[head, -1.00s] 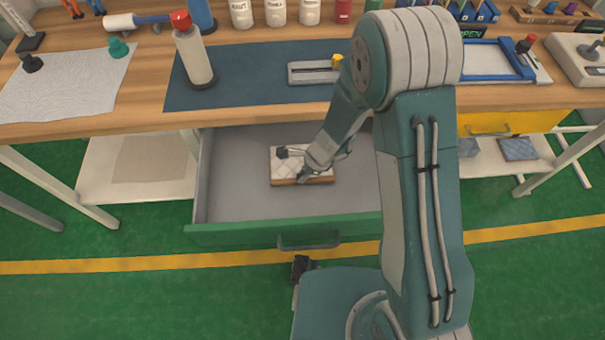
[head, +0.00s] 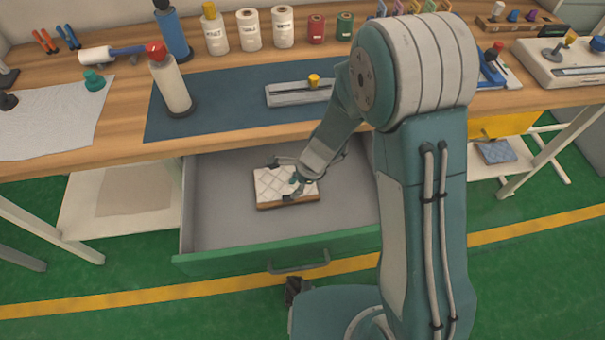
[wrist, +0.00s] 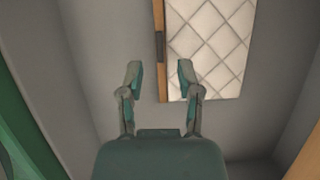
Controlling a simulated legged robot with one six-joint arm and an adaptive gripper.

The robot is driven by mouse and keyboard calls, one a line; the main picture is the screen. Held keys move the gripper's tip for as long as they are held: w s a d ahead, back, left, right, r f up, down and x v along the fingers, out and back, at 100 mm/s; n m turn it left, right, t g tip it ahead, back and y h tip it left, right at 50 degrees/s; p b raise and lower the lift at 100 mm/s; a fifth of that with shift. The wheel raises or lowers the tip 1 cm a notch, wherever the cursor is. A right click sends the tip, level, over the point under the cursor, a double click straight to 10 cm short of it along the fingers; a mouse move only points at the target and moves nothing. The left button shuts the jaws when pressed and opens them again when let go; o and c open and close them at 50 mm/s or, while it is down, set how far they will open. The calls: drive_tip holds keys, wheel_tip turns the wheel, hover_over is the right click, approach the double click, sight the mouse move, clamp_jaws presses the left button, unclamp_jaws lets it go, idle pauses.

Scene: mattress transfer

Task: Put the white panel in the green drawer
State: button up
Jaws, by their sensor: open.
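The white panel (head: 268,183) has a quilted diamond pattern and a brown edge. It lies flat inside the open green drawer (head: 220,261), on the grey floor, toward the middle. My gripper (head: 287,180) is low over the panel in the head view, its fingers spread apart. In the wrist view, the open fingers (wrist: 160,73) stand on either side of the panel's brown edge in the picture, and the right finger overlaps the white face (wrist: 212,45). I cannot tell whether the fingers touch the panel. My arm hides the drawer's right part.
A wooden workbench (head: 120,136) stands above the drawer, with a dark blue mat (head: 215,112), a red-capped bottle (head: 172,85) and several spools on top. A yellow drawer (head: 510,124) is at the right. The drawer floor left of the panel is clear.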

drive_tip(key=v, duration=0.6)
drive_tip(key=shift+r, duration=0.35)
drive_tip(key=shift+d, duration=0.15)
drive_tip(key=s+d+r+n+t+h, duration=0.15)
drive_tip(key=d+r+n, duration=0.25)
drive_tip(key=r, duration=0.4)
drive_tip(key=s+d+r+n+t, duration=0.25)
drive_tip(key=d+r+n, duration=0.2)
drive_tip(key=r, duration=0.35)
drive_tip(key=s+d+r+n+t+h, duration=0.2)
drive_tip(key=s+d+r+n+h, duration=0.1)
drive_tip(key=s+d+r+n, duration=0.4)
drive_tip(key=s+d+r, duration=0.1)
drive_tip(key=s+d, duration=0.1)
drive_tip(key=s, duration=0.1)
drive_tip(key=shift+r, duration=0.25)
